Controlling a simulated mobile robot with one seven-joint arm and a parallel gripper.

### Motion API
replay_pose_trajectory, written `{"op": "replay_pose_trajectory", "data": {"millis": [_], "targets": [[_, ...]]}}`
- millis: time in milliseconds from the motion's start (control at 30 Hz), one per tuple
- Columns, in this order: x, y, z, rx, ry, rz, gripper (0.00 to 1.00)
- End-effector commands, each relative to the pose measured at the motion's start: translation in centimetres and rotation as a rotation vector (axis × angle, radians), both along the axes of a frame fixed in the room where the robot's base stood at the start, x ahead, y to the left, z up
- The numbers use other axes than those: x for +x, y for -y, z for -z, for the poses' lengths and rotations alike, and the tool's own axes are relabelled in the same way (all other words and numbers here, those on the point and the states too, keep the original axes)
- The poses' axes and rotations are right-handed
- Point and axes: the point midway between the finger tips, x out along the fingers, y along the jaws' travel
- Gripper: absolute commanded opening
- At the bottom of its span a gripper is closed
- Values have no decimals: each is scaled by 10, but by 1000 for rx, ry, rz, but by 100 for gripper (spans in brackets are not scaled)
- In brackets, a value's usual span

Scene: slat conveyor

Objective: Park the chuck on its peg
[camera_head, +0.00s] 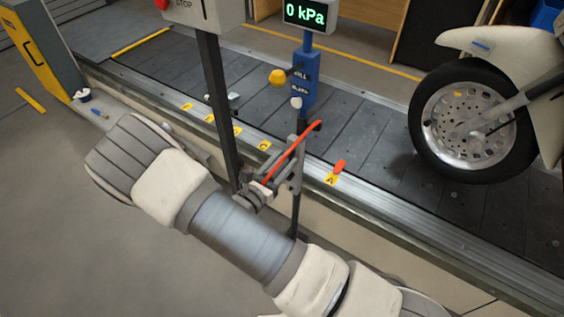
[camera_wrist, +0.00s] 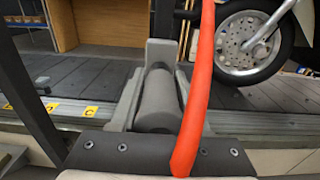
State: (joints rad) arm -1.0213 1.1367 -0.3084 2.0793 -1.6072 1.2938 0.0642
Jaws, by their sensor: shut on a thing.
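My gripper (camera_head: 291,165) is beside the near edge of the conveyor, in front of the blue post. In the wrist view, my gripper (camera_wrist: 158,88) is shut around a dark grey cylinder, which looks like the chuck (camera_wrist: 158,104). A red hose (camera_wrist: 199,85) runs up across the wrist view in front of the right jaw. The hose also arches over my gripper in the head view (camera_head: 299,144). The chuck is hard to make out in the head view. I cannot tell for sure which part is its peg.
A blue post (camera_head: 305,80) carries a yellow knob (camera_head: 277,77) and a display (camera_head: 308,14) reading 0 kPa. A dark upright (camera_head: 218,110) stands left of my gripper. A motorcycle wheel (camera_head: 468,118) is on the slat conveyor (camera_head: 366,122) at right. Yellow markers line the conveyor's rail.

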Motion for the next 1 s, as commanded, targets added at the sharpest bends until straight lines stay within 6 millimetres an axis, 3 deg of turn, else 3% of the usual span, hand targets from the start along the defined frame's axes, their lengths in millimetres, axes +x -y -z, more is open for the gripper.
{"op": "replay_pose_trajectory", "data": {"millis": [500,533,700,1000], "targets": [[6,5,0,0,0,1,0],[6,5,0,0,0,1,49],[6,5,0,0,0,1,80],[5,4,0,1,-1,0,81]]}}
